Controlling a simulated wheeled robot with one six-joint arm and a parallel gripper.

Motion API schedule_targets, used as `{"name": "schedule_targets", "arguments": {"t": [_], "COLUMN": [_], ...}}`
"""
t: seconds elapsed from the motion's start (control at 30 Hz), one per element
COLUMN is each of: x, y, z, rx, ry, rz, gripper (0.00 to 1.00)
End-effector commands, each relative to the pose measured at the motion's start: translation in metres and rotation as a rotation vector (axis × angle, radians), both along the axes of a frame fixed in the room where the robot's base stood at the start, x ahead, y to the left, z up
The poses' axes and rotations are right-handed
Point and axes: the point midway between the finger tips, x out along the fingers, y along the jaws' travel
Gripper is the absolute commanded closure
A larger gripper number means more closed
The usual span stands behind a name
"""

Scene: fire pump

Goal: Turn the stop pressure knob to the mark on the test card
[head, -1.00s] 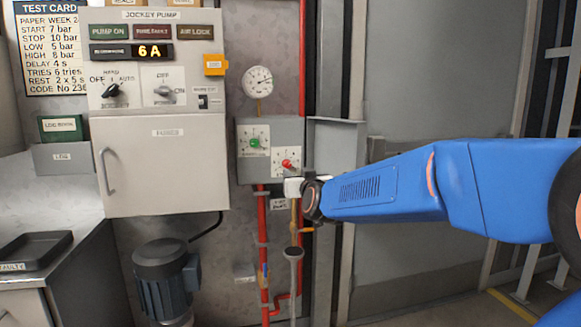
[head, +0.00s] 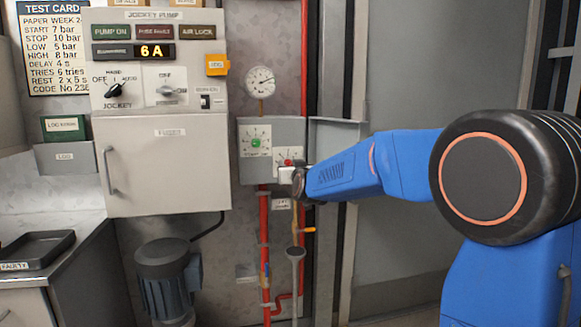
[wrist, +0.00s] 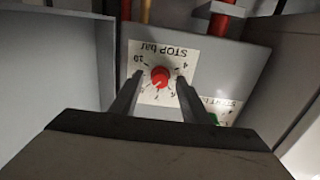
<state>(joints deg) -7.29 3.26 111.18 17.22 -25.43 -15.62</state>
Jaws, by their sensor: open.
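The red stop pressure knob (head: 288,162) is on a white dial plate on the right of the grey wall box. In the wrist view the knob (wrist: 160,76) shows upside down on its "STOP bar" plate (wrist: 150,97). My open gripper (wrist: 158,82) has one finger on each side of the knob, with visible gaps. Whether the fingertips reach its depth is unclear. In the head view my gripper (head: 286,175) is just below the knob and partly covers its plate. The knob's pointer is too small to read surely. The test card (head: 55,50) at top left reads STOP 10 bar.
The green start knob (head: 256,143) sits close left of the red knob. A pressure gauge (head: 261,81) is above the box (head: 245,172). A grey panel (head: 335,135) stands right beside it. Red pipes (head: 263,225) run below. The cabinet (head: 165,165) is at left.

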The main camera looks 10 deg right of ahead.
Motion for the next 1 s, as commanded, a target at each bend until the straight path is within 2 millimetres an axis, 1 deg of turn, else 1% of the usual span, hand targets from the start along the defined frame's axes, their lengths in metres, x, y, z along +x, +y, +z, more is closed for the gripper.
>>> {"name": "schedule_targets", "arguments": {"t": [0.17, 0.2, 0.27, 0.3, 0.33, 0.67, 0.87, 1.0], "x": [-0.0002, -0.0002, -0.0002, -0.0003, -0.0003, -0.0004, -0.0004, -0.0004], "y": [0.0000, 0.0001, 0.0001, 0.0001, 0.0001, 0.0000, -0.0003, -0.0008], "z": [0.0002, 0.0002, 0.0003, 0.0003, 0.0003, 0.0003, 0.0003, 0.0002], "rx": [0.000, 0.000, 0.000, 0.000, 0.000, 0.029, 0.125, 0.234], "ry": [0.000, 0.000, 0.000, 0.000, 0.000, 0.000, 0.000, 0.000], "rz": [0.000, 0.000, 0.000, 0.000, 0.000, 0.000, 0.000, 0.000], "gripper": [0.58, 0.68, 0.82, 0.92, 0.99, 0.98, 0.98, 0.98]}}
